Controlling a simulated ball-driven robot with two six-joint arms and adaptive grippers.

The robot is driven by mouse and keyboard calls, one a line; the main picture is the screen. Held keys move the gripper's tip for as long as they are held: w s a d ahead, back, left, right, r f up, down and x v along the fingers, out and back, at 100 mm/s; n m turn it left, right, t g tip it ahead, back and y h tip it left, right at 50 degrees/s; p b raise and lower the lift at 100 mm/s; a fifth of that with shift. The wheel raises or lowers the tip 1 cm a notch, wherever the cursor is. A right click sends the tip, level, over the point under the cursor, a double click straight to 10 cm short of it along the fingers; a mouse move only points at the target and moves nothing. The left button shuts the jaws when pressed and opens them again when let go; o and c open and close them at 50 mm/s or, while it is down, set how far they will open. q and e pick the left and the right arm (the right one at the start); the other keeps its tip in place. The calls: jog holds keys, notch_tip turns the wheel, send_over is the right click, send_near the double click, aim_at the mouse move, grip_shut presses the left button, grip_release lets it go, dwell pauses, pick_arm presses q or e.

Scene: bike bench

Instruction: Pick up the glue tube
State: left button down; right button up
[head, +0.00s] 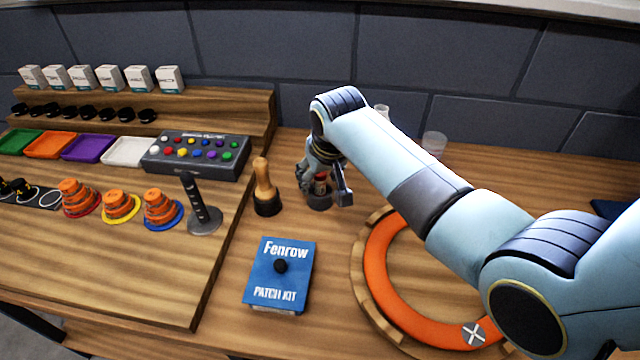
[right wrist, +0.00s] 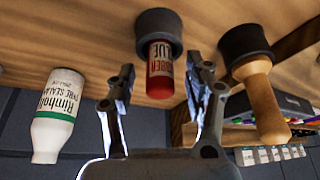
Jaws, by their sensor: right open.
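In the right wrist view the glue tube (right wrist: 160,72) appears between the two fingers of my right gripper (right wrist: 163,80), with a gap at each side. In the head view the right gripper (head: 327,178) reaches down around the glue tube (head: 320,184), partly hiding it. The dark holder (head: 319,201) shows below it. The right gripper is open and holds nothing. My left gripper is not in view.
A wooden-handled tool (head: 265,187) in a dark base stands just left of the gripper. A white sealant bottle (right wrist: 55,115) stands on the tube's other side. A blue patch kit box (head: 280,272) and an orange ring (head: 385,285) lie nearer. A button box (head: 196,155) is at left.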

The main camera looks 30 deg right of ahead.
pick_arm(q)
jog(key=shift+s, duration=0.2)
pick_arm(e)
jog(key=shift+s, duration=0.1)
jog(key=shift+c, duration=1)
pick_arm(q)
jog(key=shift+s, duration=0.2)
pick_arm(e)
jog(key=c, duration=0.8)
jog(key=shift+r, duration=0.1)
